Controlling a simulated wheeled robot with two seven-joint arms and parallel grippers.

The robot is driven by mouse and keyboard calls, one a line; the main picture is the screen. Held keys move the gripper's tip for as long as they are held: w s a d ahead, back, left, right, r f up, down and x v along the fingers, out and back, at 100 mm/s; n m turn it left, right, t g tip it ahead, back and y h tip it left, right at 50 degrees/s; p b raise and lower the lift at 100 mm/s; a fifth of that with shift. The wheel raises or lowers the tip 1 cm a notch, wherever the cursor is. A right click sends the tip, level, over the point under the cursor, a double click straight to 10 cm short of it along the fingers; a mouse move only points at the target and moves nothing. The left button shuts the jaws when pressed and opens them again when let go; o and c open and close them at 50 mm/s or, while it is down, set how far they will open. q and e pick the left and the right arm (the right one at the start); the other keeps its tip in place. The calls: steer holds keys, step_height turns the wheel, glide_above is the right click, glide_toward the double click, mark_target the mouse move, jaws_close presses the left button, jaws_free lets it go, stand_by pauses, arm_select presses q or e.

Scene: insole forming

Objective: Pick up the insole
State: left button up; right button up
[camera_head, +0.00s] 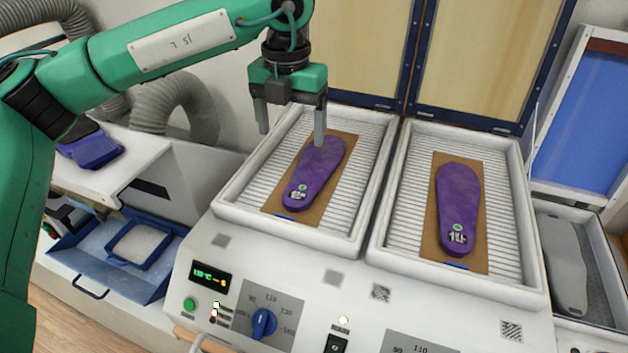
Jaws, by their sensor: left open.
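A purple insole (316,171) lies on a brown sheet (331,193) in the left heating tray (226,197). A second purple insole (459,207) lies on a brown sheet (484,254) in the right heating tray (527,268). My left gripper (291,138) points down over the upper left of the left tray. Its two fingers are apart with nothing between them. Its right finger overlaps the top end of the left insole in the picture; I cannot tell whether it touches. My right gripper is not in view.
Raised lids (490,60) stand behind both trays. The machine's front has a blue knob (263,323) and a green button (190,304). A blue drawer (96,272) is at left. A grey form (562,262) lies in a bin at right.

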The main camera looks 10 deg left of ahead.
arm_select(q)
steer(key=f, duration=0.2)
steer(key=p, duration=0.4)
glide_above(298, 194)
steer(key=f, duration=0.6)
steer(key=shift+a+f, duration=0.4)
steer(key=f+p, duration=0.2)
steer(key=d+f+p, duration=0.1)
steer(key=f+p, duration=0.1)
steer(key=shift+f, duration=0.2)
steer(key=shift+a+f, duration=0.1)
steer(key=shift+f, duration=0.35)
steer(key=c, duration=1.1)
